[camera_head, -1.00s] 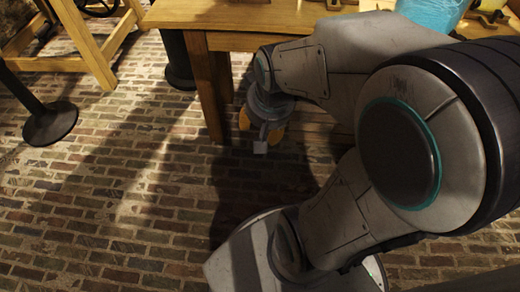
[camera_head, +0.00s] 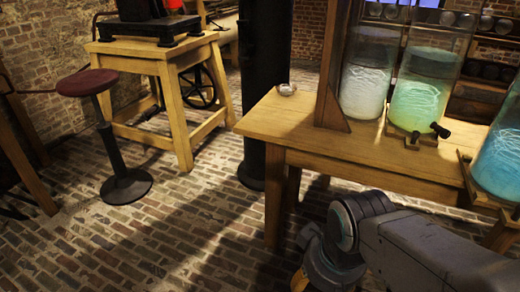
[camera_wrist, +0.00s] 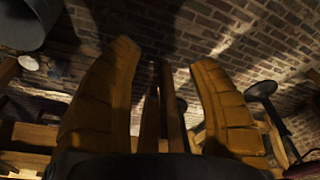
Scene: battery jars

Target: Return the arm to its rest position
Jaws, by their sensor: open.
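My gripper (camera_wrist: 165,60) shows in the wrist view with its two ribbed orange fingers spread apart. It is open, with nothing between the fingers. In the head view, my arm (camera_head: 430,250) reaches in from the lower right, in front of the wooden table (camera_head: 330,150). The gripper end hangs low beside the table's front, and only a bit of orange shows at the bottom edge. The fingertips are out of that view.
Glass jars with white (camera_head: 362,90), green (camera_head: 418,105) and blue (camera_head: 500,155) liquid stand on the table. A small dish (camera_head: 287,89) lies near its left corner. A red-topped stool (camera_head: 88,83) and a wooden stand (camera_head: 170,70) are at left. Brick floor (camera_head: 150,235) between is clear.

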